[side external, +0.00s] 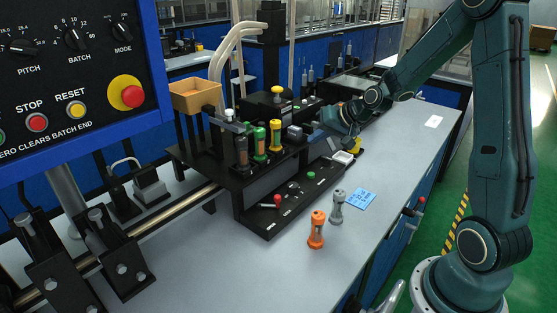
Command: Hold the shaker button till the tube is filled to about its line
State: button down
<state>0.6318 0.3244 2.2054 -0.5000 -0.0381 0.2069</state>
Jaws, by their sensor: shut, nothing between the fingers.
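A black station (262,175) stands on the grey bench with a row of capped tubes in it: a dark tube (242,152), a green-capped tube (259,145) and a yellow-capped tube (275,135). Fill levels and lines are too small to read. Its low front panel has a green button (311,174) and a red knob (277,198); I cannot tell which control is the shaker button. My gripper (322,136) is shut and empty at the right end of the station, beyond the green button. The arm partly hides that end, and contact with anything there cannot be told.
An orange tube (317,230) and a grey tube (337,206) stand on the bench before the panel, beside a blue note (360,199). A tan bin (195,97) sits above the station's left end. A control box (80,80) fills the upper left. The bench's right side is mostly clear.

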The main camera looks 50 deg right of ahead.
send_over(314, 178)
jog(key=shift+f, duration=4.3)
jog(key=shift+f, duration=0.9)
dwell(0.9)
jog(key=shift+r, duration=0.2)
dwell(0.6)
jog(key=shift+r, duration=0.65)
jog(key=shift+r, duration=0.1)
